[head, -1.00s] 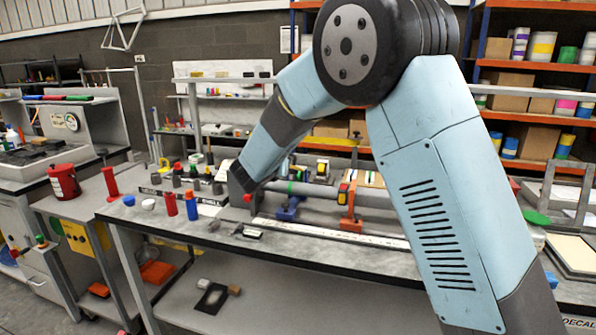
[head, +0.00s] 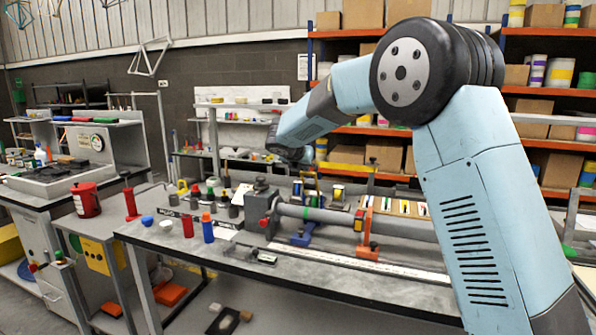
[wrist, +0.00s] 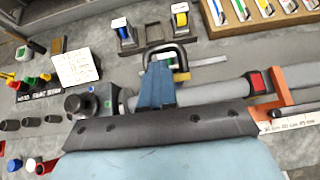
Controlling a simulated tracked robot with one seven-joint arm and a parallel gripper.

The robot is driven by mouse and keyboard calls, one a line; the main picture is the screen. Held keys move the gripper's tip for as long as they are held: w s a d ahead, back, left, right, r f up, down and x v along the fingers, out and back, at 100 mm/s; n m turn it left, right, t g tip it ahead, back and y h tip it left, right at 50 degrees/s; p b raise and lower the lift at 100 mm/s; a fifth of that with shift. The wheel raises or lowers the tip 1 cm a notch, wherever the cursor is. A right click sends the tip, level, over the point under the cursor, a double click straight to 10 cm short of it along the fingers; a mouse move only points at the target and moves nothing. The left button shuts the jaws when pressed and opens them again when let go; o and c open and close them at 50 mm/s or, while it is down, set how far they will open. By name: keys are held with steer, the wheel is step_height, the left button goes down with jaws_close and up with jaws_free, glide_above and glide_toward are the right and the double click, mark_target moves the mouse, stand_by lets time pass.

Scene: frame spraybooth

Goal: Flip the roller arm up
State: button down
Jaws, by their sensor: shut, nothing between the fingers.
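A long grey tube (head: 400,225) lies along the bench, its left end at a dark grey headstock (head: 262,205). It rests at a blue support (head: 303,235) and an orange support (head: 366,240). In the wrist view a dark hooped bar (wrist: 181,58) stands over the blue support (wrist: 157,88); I cannot tell for sure whether this is the roller arm. The orange support (wrist: 285,95) carries a red and black block (wrist: 257,82). My gripper (head: 300,156) is small and dark in the head view, above and behind the headstock, apart from the tube. Its fingertips are indistinct.
Red and blue bottles (head: 207,228), several dark cups and a white card (wrist: 76,67) stand at the bench's left. Two spools (wrist: 181,18) sit behind the tube. A long pale rule (head: 350,265) lies in front. Open air surrounds my gripper.

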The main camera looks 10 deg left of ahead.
steer(key=shift+w+d+f, duration=0.15)
steer(key=shift+w+d, duration=0.15)
steer(key=shift+w, duration=0.45)
steer(key=shift+w+d+r, duration=0.15)
steer(key=shift+w+r, duration=0.3)
steer(key=shift+r, duration=0.05)
steer(key=shift+s+a, duration=0.2)
steer(key=shift+s, duration=0.15)
steer(key=v, duration=1.2)
steer(key=shift+a+r, duration=0.15)
steer(key=shift+r, duration=0.15)
